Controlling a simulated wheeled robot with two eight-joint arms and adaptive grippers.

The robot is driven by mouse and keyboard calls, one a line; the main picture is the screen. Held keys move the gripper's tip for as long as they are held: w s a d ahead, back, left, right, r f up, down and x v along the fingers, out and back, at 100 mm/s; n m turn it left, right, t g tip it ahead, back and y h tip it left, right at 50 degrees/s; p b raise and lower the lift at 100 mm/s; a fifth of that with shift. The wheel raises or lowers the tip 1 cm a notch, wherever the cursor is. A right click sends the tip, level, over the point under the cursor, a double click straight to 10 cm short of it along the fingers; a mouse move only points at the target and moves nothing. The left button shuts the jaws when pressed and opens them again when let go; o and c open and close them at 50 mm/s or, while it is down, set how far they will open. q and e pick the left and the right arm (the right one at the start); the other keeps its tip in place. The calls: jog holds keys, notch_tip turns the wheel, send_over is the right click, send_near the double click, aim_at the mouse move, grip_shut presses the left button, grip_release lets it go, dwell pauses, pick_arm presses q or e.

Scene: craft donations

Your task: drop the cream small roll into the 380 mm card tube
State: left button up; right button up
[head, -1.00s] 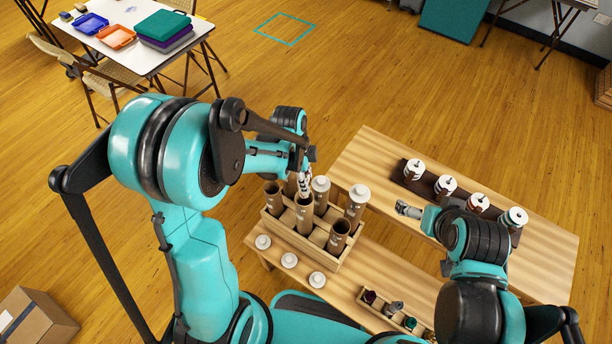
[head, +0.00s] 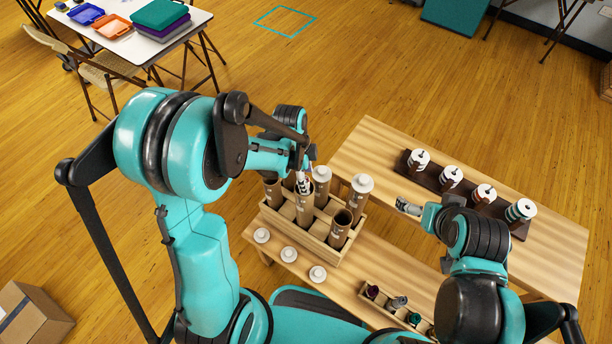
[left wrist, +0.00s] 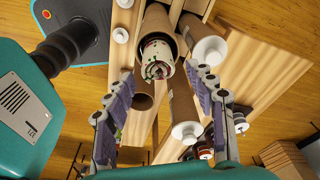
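My left gripper (head: 303,184) is right above the mouth of a brown card tube (head: 304,212) in the wooden rack. In the left wrist view its two fingers (left wrist: 164,105) are spread wide apart, with nothing between them. The cream small roll (left wrist: 158,60), patterned with red and green, sits in the mouth of the tube (left wrist: 155,24), ringed by its dark rim. How deep it sits is hard to tell. No length marking is readable on the tubes. My right gripper (head: 408,206) hovers near the far bench; its finger opening is unclear.
The wooden rack (head: 322,252) holds several tubes, some open, some with white caps. Loose white caps (head: 289,254) lie on the near bench in front. A small tray (head: 385,308) of small items is to the right. The far bench (head: 370,150) carries a dark board with several spools.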

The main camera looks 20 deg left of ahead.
pick_arm(q)
notch_tip(320, 180, up, 12)
jog(key=a, duration=0.1)
jog(key=shift+s+a, duration=0.15)
jog(key=shift+a, duration=0.25)
jog(key=shift+f, duration=0.1)
dwell(0.6)
